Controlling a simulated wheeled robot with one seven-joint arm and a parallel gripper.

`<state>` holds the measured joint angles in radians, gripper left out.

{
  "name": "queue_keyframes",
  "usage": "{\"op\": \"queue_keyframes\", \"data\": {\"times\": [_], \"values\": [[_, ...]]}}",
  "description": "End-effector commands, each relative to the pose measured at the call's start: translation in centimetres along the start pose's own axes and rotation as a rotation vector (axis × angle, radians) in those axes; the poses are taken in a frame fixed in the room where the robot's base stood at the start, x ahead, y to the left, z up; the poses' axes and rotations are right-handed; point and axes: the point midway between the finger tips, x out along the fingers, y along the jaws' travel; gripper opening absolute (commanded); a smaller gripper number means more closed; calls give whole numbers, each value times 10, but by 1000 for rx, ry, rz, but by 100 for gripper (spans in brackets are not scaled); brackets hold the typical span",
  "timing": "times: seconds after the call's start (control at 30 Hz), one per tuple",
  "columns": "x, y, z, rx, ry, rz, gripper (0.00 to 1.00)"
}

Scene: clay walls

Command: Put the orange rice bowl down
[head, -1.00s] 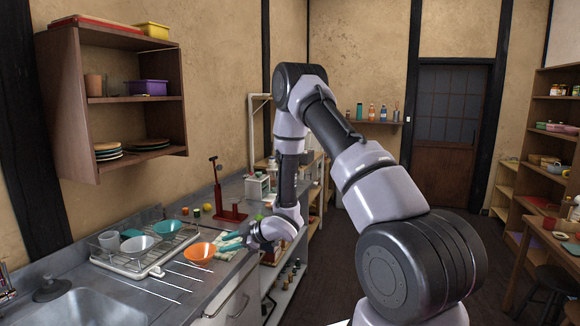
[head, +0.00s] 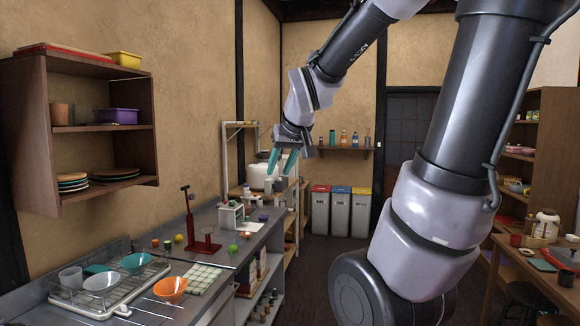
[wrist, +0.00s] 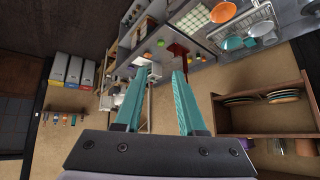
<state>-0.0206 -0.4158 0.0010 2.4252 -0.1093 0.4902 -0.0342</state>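My gripper (head: 281,160), with teal fingers, is raised high above the counter's far end, well away from the bowl. In the wrist view its two fingers (wrist: 161,74) are apart with nothing between them.
The dish rack (head: 118,308) holds a grey cup and two bowls. Metal chopsticks or rods lie beside it. A red stand (head: 203,246) and small coloured items are farther back. A wooden wall shelf (head: 57,142) hangs left. The floor by the bins (head: 340,213) looks clear.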

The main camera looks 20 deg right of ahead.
Motion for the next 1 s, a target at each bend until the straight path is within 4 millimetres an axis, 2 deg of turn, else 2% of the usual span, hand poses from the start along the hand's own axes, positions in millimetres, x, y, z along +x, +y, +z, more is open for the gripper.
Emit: {"op": "queue_keyframes", "data": {"times": [0.03,0.1,0.2,0.3,0.47,1.0], "values": [[-24,-2,13,67,-9,-16,40],[-48,-6,33,151,-39,-41,40],[-73,-13,58,243,-77,-78,40],[-89,-19,74,302,-104,-106,40],[-98,-23,84,336,-124,-123,40],[-97,-23,84,334,-124,-123,40]]}}
